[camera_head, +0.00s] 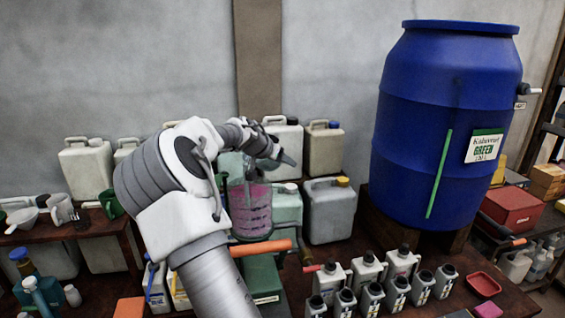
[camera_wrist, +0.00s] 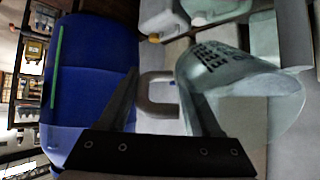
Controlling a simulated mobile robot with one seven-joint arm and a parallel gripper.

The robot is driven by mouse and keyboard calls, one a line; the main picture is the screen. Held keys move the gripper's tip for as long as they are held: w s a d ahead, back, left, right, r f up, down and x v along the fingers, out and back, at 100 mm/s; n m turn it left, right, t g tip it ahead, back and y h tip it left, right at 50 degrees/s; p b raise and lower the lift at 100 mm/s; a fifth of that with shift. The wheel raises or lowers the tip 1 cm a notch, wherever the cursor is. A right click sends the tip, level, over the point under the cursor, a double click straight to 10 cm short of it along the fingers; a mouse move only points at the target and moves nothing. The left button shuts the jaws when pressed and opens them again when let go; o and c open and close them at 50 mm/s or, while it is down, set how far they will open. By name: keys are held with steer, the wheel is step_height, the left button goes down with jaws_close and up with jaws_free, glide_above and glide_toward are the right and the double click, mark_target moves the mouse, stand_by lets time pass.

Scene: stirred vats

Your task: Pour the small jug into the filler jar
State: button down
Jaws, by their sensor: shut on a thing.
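My gripper (camera_head: 266,149) is at the top centre in the head view, shut on the small jug (camera_wrist: 235,80). In the wrist view the jug is pale and translucent with dark printed lettering, and lies beside the right-hand finger. The clear filler jar (camera_head: 250,212) stands below and slightly left of the gripper, with pink contents and dark rings. My arm hides part of its left side.
A large blue vat (camera_head: 445,120) stands at right on a wooden support. Pale canisters (camera_head: 330,212) line the wall behind the jar. Several small grey bottles (camera_head: 365,275) crowd the front right. An orange bar (camera_head: 262,248) lies in front of the jar.

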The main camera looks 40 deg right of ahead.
steer(key=shift+h+b, duration=0.6)
steer(key=shift+b, duration=0.8)
steer(key=shift+s+a+r+t+h+b, duration=0.1)
steer(key=shift+r+t+h+b, duration=0.35)
steer(key=shift+b, duration=1.8)
steer(key=shift+a+r+t+h+b, duration=0.15)
steer(key=shift+h+b, duration=0.5)
steer(key=shift+b, duration=1.55)
steer(key=shift+s+a+r+t+h+b, duration=0.15)
steer(key=shift+r+h+b, duration=0.35)
steer(key=shift+b, duration=1.65)
steer(key=shift+a+r+t+h+b, duration=0.2)
steer(key=shift+h+b, duration=0.6)
steer(key=shift+b, duration=1.3)
steer(key=shift+s+a+r+t+h+b, duration=0.15)
steer(key=shift+a+r+h+b, duration=0.4)
steer(key=shift+b, duration=2)
steer(key=shift+s+a+r+t+h+b, duration=0.15)
steer(key=shift+h+b, duration=0.7)
steer(key=shift+b, duration=1.7)
